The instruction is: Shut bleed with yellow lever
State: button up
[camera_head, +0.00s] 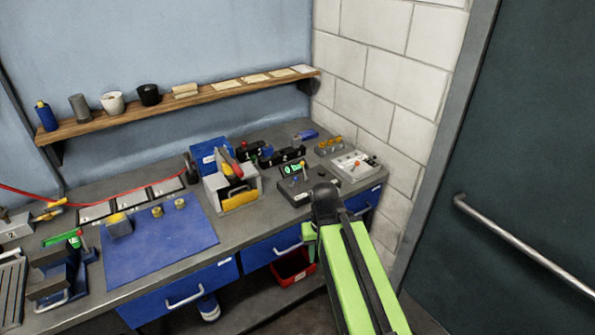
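A small yellow lever (49,214) shows at the far left of the bench, by a grey block marked 2 (14,228) and the end of a red hose (85,203). It is small here, and I cannot tell its exact position or whether it is the bleed lever. My green arm rises at the lower right, in front of the bench's right part, far from the small yellow lever.
A blue mat (155,255) carries several small parts. A shelf (180,107) with cups and pads runs above. A light box with knobs (353,166) stands near the brick wall. A red bin (293,268) sits below the bench. A dark door (510,130) is at right.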

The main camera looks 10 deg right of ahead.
aim_at(302, 164)
jog(key=u, duration=0.7)
jog(key=i, duration=0.6)
